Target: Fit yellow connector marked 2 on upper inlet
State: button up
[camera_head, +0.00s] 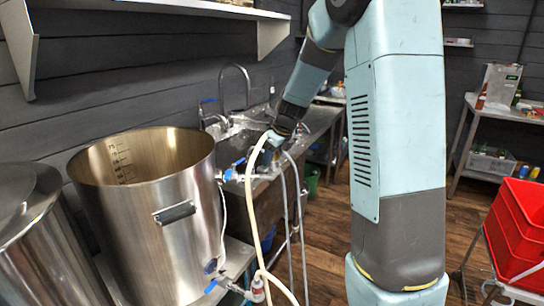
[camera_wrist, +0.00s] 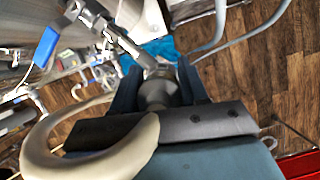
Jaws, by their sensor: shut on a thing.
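My gripper (camera_head: 273,138) is beside the upper part of the big steel kettle, and its fingers also show in the wrist view (camera_wrist: 160,85). It is shut on a greyish hose connector (camera_wrist: 157,92). A thick cream hose (camera_wrist: 90,165) loops by the gripper; in the head view it hangs down from there. I cannot make out yellow colour or a number on the connector. The upper inlet (camera_head: 231,173), a steel valve with a blue handle, sticks out of the kettle's right side. In the wrist view, a steel valve pipe (camera_wrist: 125,42) points at the connector's end; I cannot tell whether they touch.
The steel kettle (camera_head: 160,240) stands on a bench at the left, with a lower blue-handled valve (camera_head: 218,284) near its base. Thin grey hoses (camera_head: 297,200) hang beside the cream one. A sink (camera_head: 240,125) is behind. Red crates (camera_head: 520,225) stand at the right.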

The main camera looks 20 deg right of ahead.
jog(key=shift+f, duration=0.7)
jog(key=o, duration=1.2)
jog(key=shift+o, duration=0.2)
jog(key=v, duration=1.3)
jog(key=s+a+r+n, duration=0.1)
jog(key=s+r+n, duration=0.3)
jog(key=s+n, duration=0.35)
jog(key=s+a+f+n+t+h, duration=0.1)
jog(key=s+n+h, duration=0.1)
jog(key=s+n, duration=1.9)
jog(key=s, duration=0.3)
jog(key=shift+a+f+t+h, duration=0.25)
jog(key=shift+t+h, duration=0.05)
jog(key=shift+t, duration=0.1)
